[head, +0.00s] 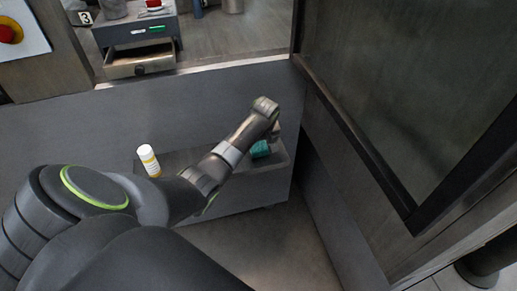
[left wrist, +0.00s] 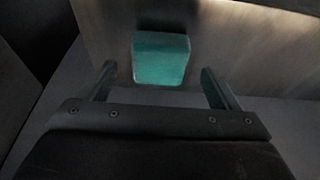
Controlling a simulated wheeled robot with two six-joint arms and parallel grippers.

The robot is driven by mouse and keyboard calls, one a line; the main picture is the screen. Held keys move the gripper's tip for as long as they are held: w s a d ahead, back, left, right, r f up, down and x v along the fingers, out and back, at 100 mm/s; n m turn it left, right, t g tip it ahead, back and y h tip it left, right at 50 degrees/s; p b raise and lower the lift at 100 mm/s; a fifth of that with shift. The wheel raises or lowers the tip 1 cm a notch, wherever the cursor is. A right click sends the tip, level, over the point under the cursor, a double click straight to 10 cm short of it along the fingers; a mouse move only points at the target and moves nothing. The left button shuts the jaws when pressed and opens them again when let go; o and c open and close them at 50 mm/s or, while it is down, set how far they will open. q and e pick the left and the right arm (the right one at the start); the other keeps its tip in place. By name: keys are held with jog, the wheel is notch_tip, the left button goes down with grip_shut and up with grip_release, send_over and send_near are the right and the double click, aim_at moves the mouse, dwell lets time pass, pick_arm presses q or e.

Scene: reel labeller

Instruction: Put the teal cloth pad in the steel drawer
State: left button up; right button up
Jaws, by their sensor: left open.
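The teal cloth pad (head: 260,149) lies on the grey shelf, partly hidden behind my left arm in the head view. In the left wrist view the pad (left wrist: 161,58) shows as a teal block just beyond the gap between the fingertips. My left gripper (left wrist: 160,86) is open and empty, one finger to each side of the pad's line, apart from it. In the head view its fingers are mostly hidden by the wrist. The steel drawer (head: 140,62) is in the grey cabinet at the upper left and stands pulled out. My right gripper is not in view.
A white bottle with a yellow label (head: 149,160) stands on the grey shelf (head: 230,195), left of my forearm. A dark framed panel (head: 400,110) rises on the right. A grey wall (head: 190,105) lies between the shelf and the drawer area.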

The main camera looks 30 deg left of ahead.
aim_at(259, 146)
pick_arm(q)
jog(key=shift+x, duration=1.65)
jog(key=shift+r, duration=0.1)
jog(key=c, duration=1.2)
